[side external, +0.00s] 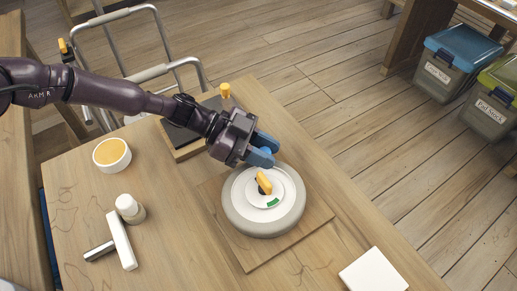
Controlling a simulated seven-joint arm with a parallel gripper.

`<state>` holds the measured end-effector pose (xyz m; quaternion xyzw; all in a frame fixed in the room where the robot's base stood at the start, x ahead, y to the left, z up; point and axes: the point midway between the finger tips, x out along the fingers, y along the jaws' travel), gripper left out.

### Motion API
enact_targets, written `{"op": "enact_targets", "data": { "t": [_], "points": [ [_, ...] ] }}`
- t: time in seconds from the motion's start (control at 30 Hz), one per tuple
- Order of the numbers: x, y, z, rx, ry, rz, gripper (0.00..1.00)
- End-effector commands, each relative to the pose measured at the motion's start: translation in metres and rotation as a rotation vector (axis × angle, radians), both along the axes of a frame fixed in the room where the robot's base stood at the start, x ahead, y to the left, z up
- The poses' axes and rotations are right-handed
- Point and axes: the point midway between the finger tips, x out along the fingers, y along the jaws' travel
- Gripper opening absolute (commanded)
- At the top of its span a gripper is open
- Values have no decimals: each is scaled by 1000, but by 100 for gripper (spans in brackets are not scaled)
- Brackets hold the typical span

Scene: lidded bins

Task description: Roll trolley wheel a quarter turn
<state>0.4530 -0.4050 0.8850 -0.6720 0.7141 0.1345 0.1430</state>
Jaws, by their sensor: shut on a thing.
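The trolley wheel (236,216) is a round grey disc with a white face, lying flat on a square wooden board (238,254) on the table. At its middle stands a yellow-orange knob (265,183), and a green mark (273,202) shows on the white face near it. My gripper (264,154) comes in from the upper left, its blue fingers at the wheel's far upper edge. The fingers are shut on the wheel's rim. The exact contact is partly hidden by the fingers. The knob stands apart from the fingers.
On the table are a bowl of orange stuff (111,153), a white jar (129,208), a white-headed mallet (121,241), a dark tray with a yellow knob (185,138) and a white block (373,272). Lidded bins (456,65) stand on the floor at the upper right.

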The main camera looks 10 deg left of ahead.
Motion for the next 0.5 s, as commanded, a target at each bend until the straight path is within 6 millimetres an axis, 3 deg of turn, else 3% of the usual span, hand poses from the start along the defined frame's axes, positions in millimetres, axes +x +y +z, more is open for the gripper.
{"op": "enact_targets", "data": {
  "t": [0.5],
  "points": [
    [1,-12,1,-4,-2,-183,0]
  ]
}}
